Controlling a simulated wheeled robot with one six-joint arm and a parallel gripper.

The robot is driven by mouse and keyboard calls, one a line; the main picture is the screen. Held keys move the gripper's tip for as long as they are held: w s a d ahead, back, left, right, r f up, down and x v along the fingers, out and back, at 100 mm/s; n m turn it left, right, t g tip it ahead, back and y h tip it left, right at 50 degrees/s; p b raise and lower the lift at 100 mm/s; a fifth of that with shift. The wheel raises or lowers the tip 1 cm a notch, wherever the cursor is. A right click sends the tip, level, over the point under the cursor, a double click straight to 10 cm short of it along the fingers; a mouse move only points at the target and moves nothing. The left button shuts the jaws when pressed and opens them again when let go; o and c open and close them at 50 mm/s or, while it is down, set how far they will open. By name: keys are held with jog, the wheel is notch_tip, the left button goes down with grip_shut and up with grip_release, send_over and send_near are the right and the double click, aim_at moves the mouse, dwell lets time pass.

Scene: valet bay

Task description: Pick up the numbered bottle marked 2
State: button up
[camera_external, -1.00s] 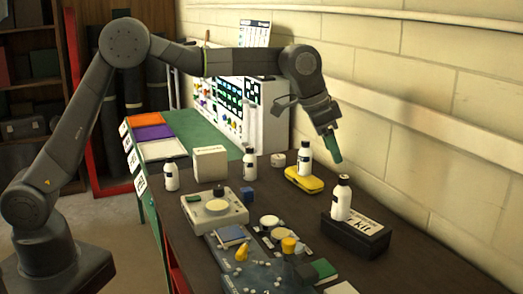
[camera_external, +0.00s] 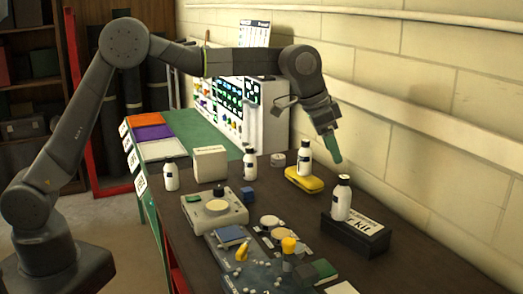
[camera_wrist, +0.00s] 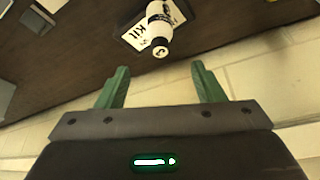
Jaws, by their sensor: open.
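Several white bottles with black caps and dark label bands stand upright in the external view. One bottle (camera_external: 171,178) is at the table's left edge, and one (camera_external: 249,164) is beside a cream box. Another bottle (camera_external: 304,160) stands on a yellow case, and one (camera_external: 341,204) on a black kit box. Their numbers cannot be read there. My gripper (camera_external: 334,150) is open and empty, above and behind the kit box, near the wall.
The black kit box (camera_external: 352,238) and yellow case (camera_external: 305,183) sit near the wall (camera_external: 440,150). A cream device (camera_external: 213,213), a cream box (camera_external: 210,164) and a crowded dark board (camera_external: 260,268) fill the table's middle and front. Bare tabletop lies right of the kit box.

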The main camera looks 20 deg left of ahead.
jog(key=shift+o, duration=0.5)
jog(key=w+a+n+t, duration=0.1)
jog(key=w+a+n, duration=0.1)
jog(key=w+a, duration=0.3)
jog(key=w+a+n, duration=0.1)
jog(key=w+a, duration=0.2)
jog(key=a, duration=0.4)
jog(key=n+t+y+b, duration=0.2)
jog(key=n+y, duration=0.2)
jog(key=n, duration=0.5)
send_near(169, 161)
jog(key=x, duration=0.8)
jog(key=shift+a+f, duration=0.1)
jog(key=shift+a+p+x, duration=0.2)
jog(key=shift+p+x, duration=0.4)
jog(key=shift+x, duration=2.2)
